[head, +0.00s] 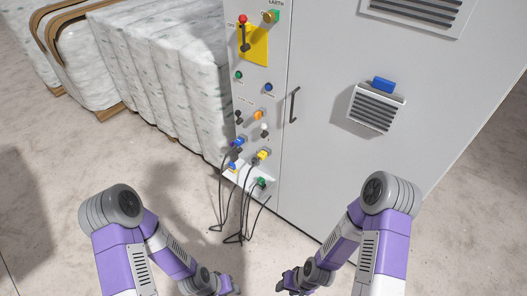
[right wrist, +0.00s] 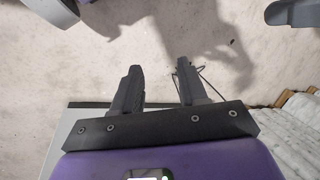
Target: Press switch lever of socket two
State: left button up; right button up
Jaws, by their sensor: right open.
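The socket panel is on the left part of the grey cabinet (head: 330,50) in the head view. It carries small coloured parts: an orange one (head: 258,115), a white-tipped one (head: 264,128), a blue one (head: 237,143), a yellow one (head: 263,155) and a green one (head: 262,182). Their labels are too small to read, so I cannot tell which is socket two or its lever. My right gripper (head: 284,284) is low in front of the cabinet, apart from the panel. In the right wrist view it is open and empty (right wrist: 160,85). My left gripper (head: 230,288) is partly cut off at the bottom edge.
Black cables (head: 242,215) hang from the lower sockets. A red-knobbed switch on a yellow plate (head: 256,48) sits higher up. A door handle (head: 294,105) and a vent box (head: 376,108) stick out. Wrapped bales (head: 165,65) stand at left. The floor in front is clear.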

aim_at(264, 126)
jog(key=k, duration=0.65)
jog(key=u, duration=0.7)
jog(key=i, duration=1.45)
jog(key=z, duration=0.55)
jog(key=i, duration=0.3)
jog(key=z, duration=0.4)
